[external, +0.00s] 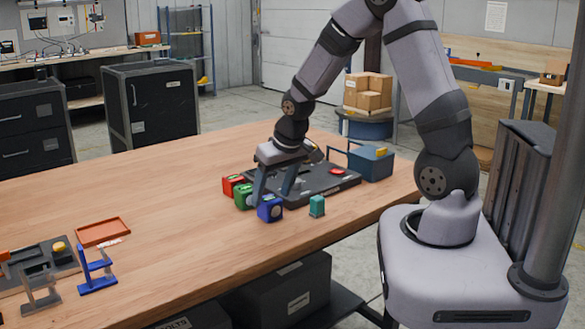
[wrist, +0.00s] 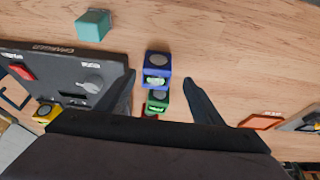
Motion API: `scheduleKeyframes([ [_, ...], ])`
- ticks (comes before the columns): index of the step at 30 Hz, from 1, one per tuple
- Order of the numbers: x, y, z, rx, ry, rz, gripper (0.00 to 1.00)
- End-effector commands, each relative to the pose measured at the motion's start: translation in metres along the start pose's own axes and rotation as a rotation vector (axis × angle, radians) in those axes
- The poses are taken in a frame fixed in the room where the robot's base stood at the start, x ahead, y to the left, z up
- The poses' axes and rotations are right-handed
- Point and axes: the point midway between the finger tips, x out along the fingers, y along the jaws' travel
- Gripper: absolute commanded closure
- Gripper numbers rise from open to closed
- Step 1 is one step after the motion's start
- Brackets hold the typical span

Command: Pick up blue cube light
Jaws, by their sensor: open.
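The blue cube (external: 270,209) sits on the wooden table with a pale round spot on its side. In the wrist view the blue cube (wrist: 156,64) is just beyond the fingertips, roughly centred between them. A green cube (external: 241,197) stands beside it and shows between my fingers in the wrist view (wrist: 157,103). A red cube (external: 230,183) is behind the green one and mostly hidden in the wrist view. My gripper (external: 274,194) points down near the cubes, open and empty. Whether a finger touches any cube I cannot tell.
A teal block (external: 317,206) stands right of the blue cube. A dark panel (external: 330,182) with a knob and red button lies behind, beside a blue-grey box (external: 371,163). An orange tray (external: 103,232) and blue bracket (external: 97,272) are at left. The table between is clear.

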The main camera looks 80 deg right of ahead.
Motion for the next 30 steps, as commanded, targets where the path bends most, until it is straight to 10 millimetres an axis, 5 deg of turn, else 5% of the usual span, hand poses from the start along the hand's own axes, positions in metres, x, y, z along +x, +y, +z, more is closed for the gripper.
scheduleKeyframes([
  [20,0.048,0.006,-0.003,-0.001,-0.002,0.001,0.39],
  [30,0.052,0.006,-0.004,0.0,0.001,0.0,0.39],
])
